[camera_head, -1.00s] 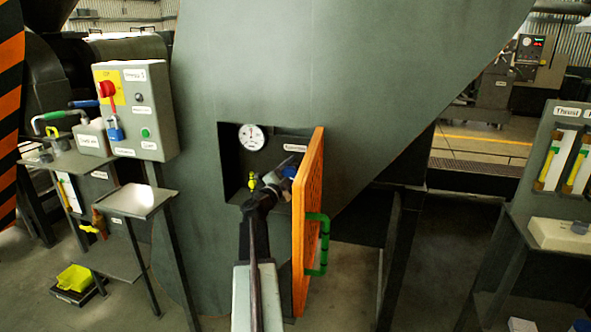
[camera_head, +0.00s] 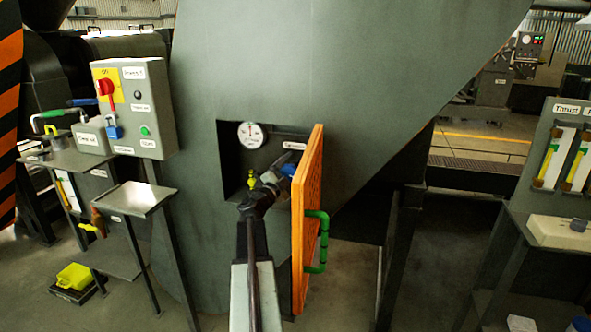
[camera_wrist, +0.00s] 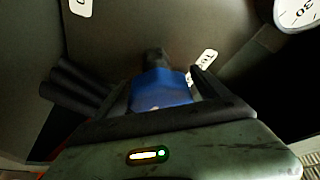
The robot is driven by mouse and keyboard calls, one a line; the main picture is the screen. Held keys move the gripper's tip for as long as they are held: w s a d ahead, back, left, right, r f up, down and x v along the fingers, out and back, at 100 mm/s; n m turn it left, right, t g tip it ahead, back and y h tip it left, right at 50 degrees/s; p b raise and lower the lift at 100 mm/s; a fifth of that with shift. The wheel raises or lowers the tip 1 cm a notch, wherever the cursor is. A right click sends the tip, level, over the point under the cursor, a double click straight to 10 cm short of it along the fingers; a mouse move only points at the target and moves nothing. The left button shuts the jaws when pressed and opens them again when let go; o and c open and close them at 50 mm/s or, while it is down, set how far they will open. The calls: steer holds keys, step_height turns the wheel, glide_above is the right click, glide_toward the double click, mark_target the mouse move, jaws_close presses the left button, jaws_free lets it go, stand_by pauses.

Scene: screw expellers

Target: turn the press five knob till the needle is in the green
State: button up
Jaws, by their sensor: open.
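The blue knob (camera_head: 287,169) sits in the dark recess of the press, under a small white label. In the wrist view the blue knob (camera_wrist: 160,91) lies between the fingers of my gripper (camera_wrist: 160,88), which are open with one finger on each side. I cannot tell whether either finger touches it. In the head view my gripper (camera_head: 279,177) reaches into the recess and partly hides the knob. The round white gauge (camera_head: 250,134) is at the recess's upper left, and its edge shows in the wrist view (camera_wrist: 297,12). Its needle and green zone are too small to read.
An orange guard panel (camera_head: 308,215) with a green handle (camera_head: 322,242) stands open just right of my arm. A small yellow fitting (camera_head: 252,181) is in the recess left of my gripper. A grey control box (camera_head: 140,115) with a red switch stands left.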

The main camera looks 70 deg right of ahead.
mark_target(287, 176)
steer(key=b+v, duration=0.1)
steer(key=v, duration=0.6)
